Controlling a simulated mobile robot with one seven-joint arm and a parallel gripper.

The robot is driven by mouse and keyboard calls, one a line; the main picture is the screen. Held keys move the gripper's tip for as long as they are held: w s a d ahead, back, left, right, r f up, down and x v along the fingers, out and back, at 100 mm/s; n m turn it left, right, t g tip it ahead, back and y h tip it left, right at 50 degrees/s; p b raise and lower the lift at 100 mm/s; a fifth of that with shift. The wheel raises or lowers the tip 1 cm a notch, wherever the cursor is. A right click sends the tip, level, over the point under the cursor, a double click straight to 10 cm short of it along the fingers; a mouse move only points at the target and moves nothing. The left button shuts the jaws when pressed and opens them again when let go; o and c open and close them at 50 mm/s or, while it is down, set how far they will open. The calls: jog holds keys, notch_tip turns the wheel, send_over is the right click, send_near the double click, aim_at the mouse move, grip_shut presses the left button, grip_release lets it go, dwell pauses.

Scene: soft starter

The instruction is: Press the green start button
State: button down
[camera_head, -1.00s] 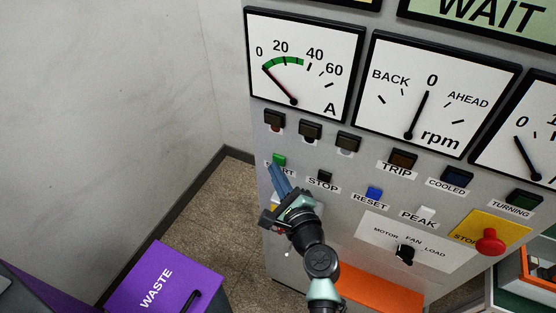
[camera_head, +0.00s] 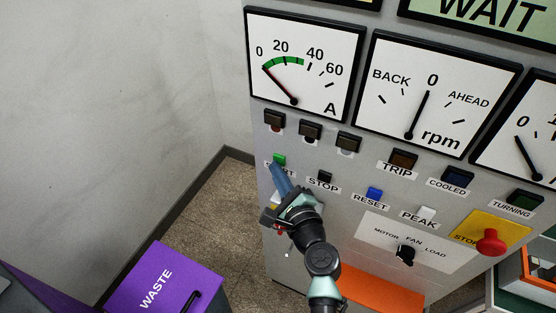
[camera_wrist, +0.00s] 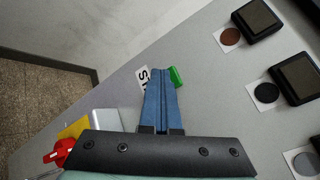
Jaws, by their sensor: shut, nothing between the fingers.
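The green start button (camera_head: 279,159) sits at the left of the lower button row on the grey panel, above its partly covered START label. It also shows in the wrist view (camera_wrist: 176,77), just right of my fingertips. My gripper (camera_head: 276,168) is shut and empty, its blue fingers pointing up at the panel just below the button. In the wrist view the fingers cover part of the label and seem to overlap the button's edge. I cannot tell whether they touch it.
The black STOP button (camera_head: 325,177) and blue RESET button (camera_head: 374,194) lie to the right in the same row. A red mushroom button (camera_head: 490,241) on a yellow plate is further right. A purple WASTE bin (camera_head: 190,270) stands on the floor at lower left.

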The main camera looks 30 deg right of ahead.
jog(key=shift+s+a, duration=0.5)
jog(key=shift+a, duration=0.05)
jog(key=s+a, duration=0.1)
jog(key=a, duration=0.1)
jog(key=s+a+p, duration=0.1)
jog(key=s+a, duration=0.1)
dwell(0.4)
dwell(0.6)
